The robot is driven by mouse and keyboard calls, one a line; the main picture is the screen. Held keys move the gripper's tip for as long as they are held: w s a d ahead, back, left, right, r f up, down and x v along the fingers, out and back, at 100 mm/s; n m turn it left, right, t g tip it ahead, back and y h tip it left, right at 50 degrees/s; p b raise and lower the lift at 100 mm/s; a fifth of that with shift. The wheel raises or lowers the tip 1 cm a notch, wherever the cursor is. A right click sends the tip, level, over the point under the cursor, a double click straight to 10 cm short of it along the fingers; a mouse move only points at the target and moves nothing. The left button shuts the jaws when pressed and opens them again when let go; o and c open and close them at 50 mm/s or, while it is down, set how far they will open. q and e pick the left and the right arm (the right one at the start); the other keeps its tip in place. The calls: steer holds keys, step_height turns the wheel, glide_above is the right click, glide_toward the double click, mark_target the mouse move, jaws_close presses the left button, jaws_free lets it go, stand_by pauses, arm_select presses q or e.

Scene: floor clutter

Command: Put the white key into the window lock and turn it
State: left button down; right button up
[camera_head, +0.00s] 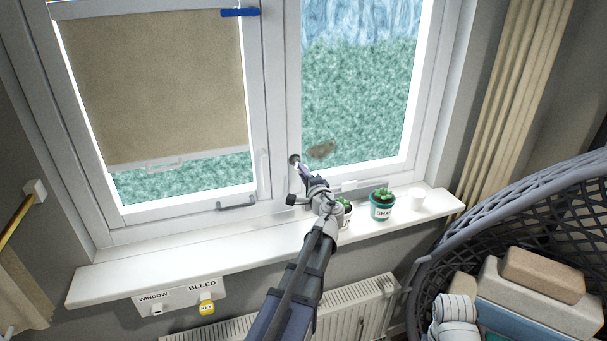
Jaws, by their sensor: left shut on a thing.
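The window lock (294,159) is a small dark round fitting on the white frame post between the two windows. My left gripper (302,171) reaches up to it, with its fingertips just below and right of the lock. It is shut on a small pale thing, most likely the white key, which the fingers mostly hide. I cannot tell whether the key is inside the lock or only in front of it. My right gripper is not in view.
A label board (180,295) with a yellow tag (207,307) hangs below. A wicker chair (450,225) fills the lower right.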

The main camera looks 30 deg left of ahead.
arm_select(q)
steer(key=shift+w+a, duration=0.5)
steer(key=shift+a, duration=0.05)
steer(key=c, duration=0.8)
jaws_free()
steer(key=v, duration=0.7)
steer(key=shift+s+d, duration=0.25)
steer(key=s+d+f+n+g+h+b, duration=0.25)
steer(key=s+d+f, duration=0.25)
steer(key=d+f, duration=0.35)
steer(key=s+d+f+n+g+h+b, duration=0.1)
steer(key=s+d+f+g+h+b, duration=0.3)
steer(key=d+f, duration=0.45)
steer(key=s+d+f+n+g+h+b, duration=0.25)
steer(key=s+d+f, duration=0.35)
steer(key=f, duration=0.5)
steer(key=s+d+f+g+h, duration=0.1)
steer(key=s+d, duration=0.2)
steer(key=s+d+f+m+g+h+b, duration=0.1)
steer(key=s+d+f, duration=0.1)
steer(key=s+d, duration=0.1)
steer(key=s+d+f+h+b, duration=0.1)
steer(key=s+d+f, duration=0.1)
steer(key=s+d, duration=0.1)
steer(key=shift+s+d+m+g+h, duration=0.1)
steer(key=shift+d+m+g+h, duration=0.1)
steer(key=shift+d, duration=0.2)
steer(key=shift+s+d+m+g+h, duration=0.1)
steer(key=shift+s+d+m+g, duration=0.1)
steer(key=shift+d, duration=0.2)
